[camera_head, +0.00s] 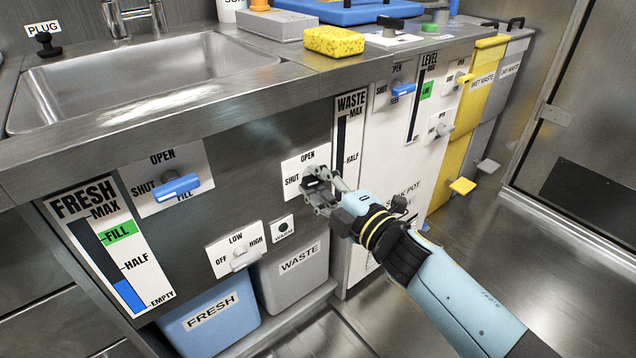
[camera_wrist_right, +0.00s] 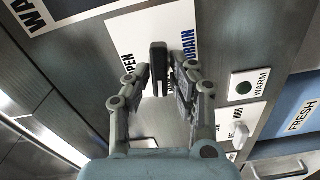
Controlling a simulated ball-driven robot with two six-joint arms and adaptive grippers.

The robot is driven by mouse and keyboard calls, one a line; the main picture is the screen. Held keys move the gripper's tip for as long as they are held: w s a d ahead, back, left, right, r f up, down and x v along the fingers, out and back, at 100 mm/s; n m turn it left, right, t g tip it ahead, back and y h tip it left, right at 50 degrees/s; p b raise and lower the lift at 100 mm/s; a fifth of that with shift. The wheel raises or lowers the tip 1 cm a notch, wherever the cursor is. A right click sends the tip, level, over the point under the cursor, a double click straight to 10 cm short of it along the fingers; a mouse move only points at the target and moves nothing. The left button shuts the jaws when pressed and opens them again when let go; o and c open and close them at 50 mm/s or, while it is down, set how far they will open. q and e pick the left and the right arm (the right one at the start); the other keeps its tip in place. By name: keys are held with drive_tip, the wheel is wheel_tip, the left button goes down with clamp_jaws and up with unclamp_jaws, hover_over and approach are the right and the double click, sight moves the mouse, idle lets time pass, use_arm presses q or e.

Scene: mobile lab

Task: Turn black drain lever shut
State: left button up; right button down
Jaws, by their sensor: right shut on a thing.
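The black drain lever (camera_wrist_right: 158,60) is on a white plate (camera_head: 297,164) marked OPEN at the top and SHUT at the left. In the wrist view the word DRAIN is on the plate's other side from OPEN. My right gripper (camera_head: 318,190) is shut on the lever, with one finger on each side of it in the wrist view (camera_wrist_right: 160,85). The lever seems to lie roughly level across the plate, but fingers hide part of it in the head view. I cannot tell its exact angle. My left gripper is not in view.
Left of the lever are a blue-handled fill lever (camera_head: 177,187) and a low/high knob (camera_head: 240,258). A WARM button (camera_head: 283,227) sits just below. The WASTE gauge (camera_head: 347,135) is right of it. A blue FRESH bin (camera_head: 210,320) and grey WASTE bin (camera_head: 300,270) stand underneath.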

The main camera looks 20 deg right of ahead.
drive_tip(key=shift+f+n, duration=0.15)
drive_tip(key=shift+n, duration=0.85)
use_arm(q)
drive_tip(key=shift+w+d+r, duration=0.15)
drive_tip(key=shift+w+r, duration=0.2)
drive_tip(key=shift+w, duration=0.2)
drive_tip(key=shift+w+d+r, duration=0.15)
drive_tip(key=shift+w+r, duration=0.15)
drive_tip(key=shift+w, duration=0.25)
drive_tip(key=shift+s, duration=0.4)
